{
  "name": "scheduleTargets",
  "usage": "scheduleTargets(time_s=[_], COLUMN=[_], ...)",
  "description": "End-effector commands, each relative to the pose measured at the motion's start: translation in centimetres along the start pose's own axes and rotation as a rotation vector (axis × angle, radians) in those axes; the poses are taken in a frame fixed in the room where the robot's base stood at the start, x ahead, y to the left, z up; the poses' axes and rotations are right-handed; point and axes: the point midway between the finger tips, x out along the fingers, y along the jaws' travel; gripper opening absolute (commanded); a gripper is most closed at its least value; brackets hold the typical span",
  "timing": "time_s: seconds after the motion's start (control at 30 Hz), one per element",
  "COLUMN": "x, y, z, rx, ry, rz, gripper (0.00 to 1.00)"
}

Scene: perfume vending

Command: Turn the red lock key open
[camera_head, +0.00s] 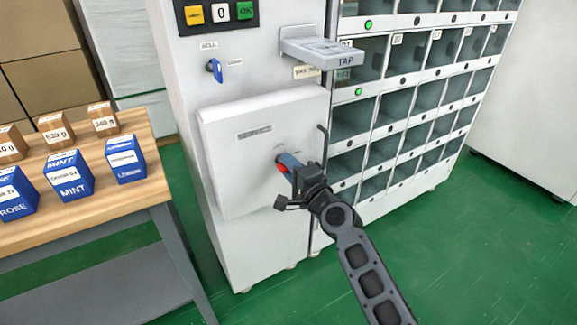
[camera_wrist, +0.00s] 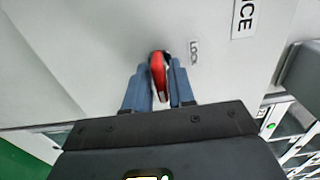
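The red lock key (camera_wrist: 158,74) sticks out from a white panel (camera_wrist: 90,40) beside a small LOCK label (camera_wrist: 194,52). In the head view the red key (camera_head: 282,167) shows in part at my fingertips on the cabinet's lower panel (camera_head: 235,165). My gripper (camera_wrist: 159,88) has its blue fingers on either side of the key, close against it, with the key slightly tilted between them. In the head view my gripper (camera_head: 287,163) reaches the panel from the right and hides part of the key and its base.
A blue SELL key (camera_head: 214,70) and a button panel (camera_head: 220,12) are higher on the cabinet. A TAP reader (camera_head: 322,52) juts out above my gripper. A dark handle (camera_head: 323,145) is close right of it. Shelf compartments (camera_head: 395,110) stand right; a table with boxes (camera_head: 135,190) stands left.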

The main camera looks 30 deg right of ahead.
Motion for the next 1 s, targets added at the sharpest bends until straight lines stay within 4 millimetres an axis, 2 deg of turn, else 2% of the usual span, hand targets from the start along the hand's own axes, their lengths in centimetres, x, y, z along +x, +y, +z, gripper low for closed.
scheduleTargets(time_s=[0.03,0.1,0.43,0.8,1.0], x=[0.0,0.0,-0.5,-6.0,-7.6], y=[0.0,0.0,-0.1,0.1,0.0], z=[0.0,0.1,0.1,0.1,0.0], rx=[-0.001,-0.001,-0.002,-0.002,-0.002], ry=[0.000,-0.001,-0.002,-0.001,-0.001], rz=[0.000,-0.001,-0.001,0.001,0.000], gripper=[0.29,0.36,0.36,0.36,0.36])
